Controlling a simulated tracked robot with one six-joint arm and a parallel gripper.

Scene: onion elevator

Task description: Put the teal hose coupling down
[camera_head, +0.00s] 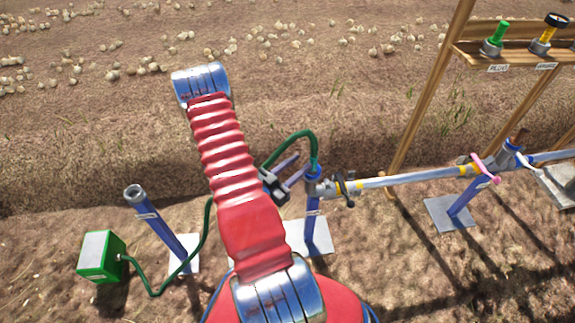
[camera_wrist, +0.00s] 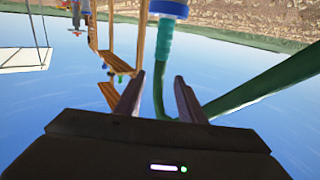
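The teal hose coupling (camera_head: 314,164) stands upright on top of a blue post (camera_head: 312,225) in the head view. In the wrist view, which is upside down, the teal coupling (camera_wrist: 164,42) meets a blue collar (camera_wrist: 168,8). A green hose (camera_head: 300,135) rises from the coupling and arcs back to the left. My gripper (camera_head: 299,165) is just left of the coupling, its fingers pointing toward it. In the wrist view my gripper (camera_wrist: 158,76) has its fingers spread, with clear gaps to the hose. Nothing is gripped. The arm hides part of the hose.
A green box (camera_head: 101,257) with the hose's other end stands at left, near an open-topped blue post (camera_head: 152,222). A grey pipe (camera_head: 400,180) runs right from the coupling's post. A wooden shelf (camera_head: 510,55) with a green plug (camera_head: 496,39) stands at upper right.

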